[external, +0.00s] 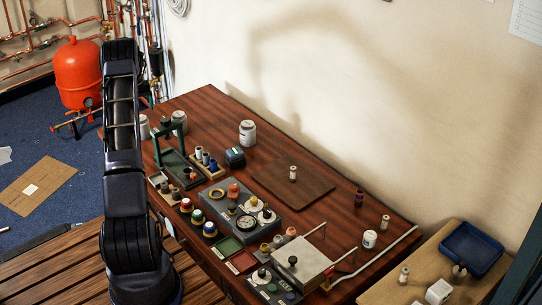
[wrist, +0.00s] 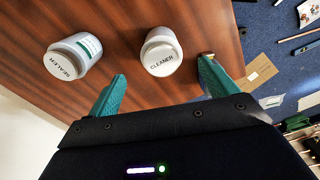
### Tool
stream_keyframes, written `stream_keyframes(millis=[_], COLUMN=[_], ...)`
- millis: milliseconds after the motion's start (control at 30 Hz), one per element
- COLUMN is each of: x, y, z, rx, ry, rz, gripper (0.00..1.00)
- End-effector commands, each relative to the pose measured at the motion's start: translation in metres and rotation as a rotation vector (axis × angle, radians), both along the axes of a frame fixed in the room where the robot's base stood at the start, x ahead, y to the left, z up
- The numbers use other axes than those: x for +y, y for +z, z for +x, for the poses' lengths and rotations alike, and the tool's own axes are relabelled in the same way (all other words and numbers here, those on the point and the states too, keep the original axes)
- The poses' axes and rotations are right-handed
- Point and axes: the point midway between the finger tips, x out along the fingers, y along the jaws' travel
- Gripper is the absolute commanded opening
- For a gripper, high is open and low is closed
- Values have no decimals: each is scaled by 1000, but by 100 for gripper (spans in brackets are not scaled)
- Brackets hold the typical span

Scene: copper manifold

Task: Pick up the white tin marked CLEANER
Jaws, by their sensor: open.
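The white tin marked CLEANER (wrist: 161,52) stands on the brown wooden table in the wrist view, its lettered lid facing the camera. My gripper (wrist: 162,70) is open, with one teal finger to the left of this tin and one to the right. The tin shows beyond and between the fingertips, with nothing gripped. In the external view several similar white tins are at the far part of the table; their lettering is too small to read, so I cannot tell which is CLEANER. My arm hides the gripper there.
A white tin marked SEALER (wrist: 75,56) stands left of CLEANER.

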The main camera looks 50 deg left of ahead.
Motion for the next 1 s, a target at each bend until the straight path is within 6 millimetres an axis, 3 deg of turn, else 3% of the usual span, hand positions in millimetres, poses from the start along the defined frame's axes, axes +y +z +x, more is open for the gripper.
stream_keyframes(millis=[233,500,767,1000], x=[3,2,3,3], y=[-20,-56,-72,-104], z=[-3,-3,-2,-1], rx=[1,1,1,1], ry=[5,5,4,4], rz=[-3,-3,-2,-2], gripper=[85,85,85,85])
